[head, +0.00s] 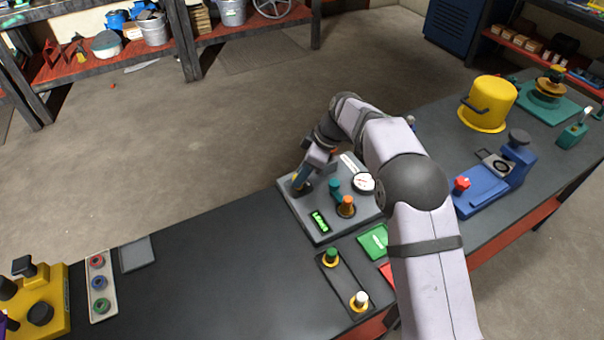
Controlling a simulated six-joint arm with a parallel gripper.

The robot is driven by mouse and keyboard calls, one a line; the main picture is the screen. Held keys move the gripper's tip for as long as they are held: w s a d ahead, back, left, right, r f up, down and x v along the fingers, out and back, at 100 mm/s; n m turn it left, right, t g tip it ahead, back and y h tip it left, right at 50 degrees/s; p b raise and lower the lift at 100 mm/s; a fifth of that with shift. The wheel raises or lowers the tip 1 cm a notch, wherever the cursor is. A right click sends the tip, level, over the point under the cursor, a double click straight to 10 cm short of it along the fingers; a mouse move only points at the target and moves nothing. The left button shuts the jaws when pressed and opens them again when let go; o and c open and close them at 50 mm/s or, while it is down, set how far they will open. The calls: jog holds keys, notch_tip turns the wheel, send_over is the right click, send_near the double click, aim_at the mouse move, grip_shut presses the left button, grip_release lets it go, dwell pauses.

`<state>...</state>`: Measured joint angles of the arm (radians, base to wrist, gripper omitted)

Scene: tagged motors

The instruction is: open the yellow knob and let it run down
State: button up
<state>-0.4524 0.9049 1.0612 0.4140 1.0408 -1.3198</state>
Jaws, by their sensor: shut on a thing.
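A grey panel (324,232) lies on the dark bench in the middle of the head view. My gripper (301,182) points down at its far left corner and is shut on a knob there. A small yellow-orange sliver (295,178) shows at the fingers, and I take it for the yellow knob; the fingers hide most of it. An orange knob (347,202) and a teal knob (335,188) stand on the panel to the right. A green-lit display (319,221) is at the panel's near side, and a white round gauge (363,184) at its right, partly beside my arm.
A dark strip with a green-topped knob (330,256) and a white-topped knob (359,300) lies nearer. A blue device (490,190) and a yellow bucket (487,104) stand to the right. The bench left of the panel is clear up to a grey plate (137,254).

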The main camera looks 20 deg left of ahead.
jog(key=o, duration=1.1)
jog(key=shift+c, duration=0.2)
jog(key=shift+r, duration=0.1)
jog(key=b+v, duration=0.1)
jog(key=v, duration=0.6)
jog(key=shift+d+r, duration=0.1)
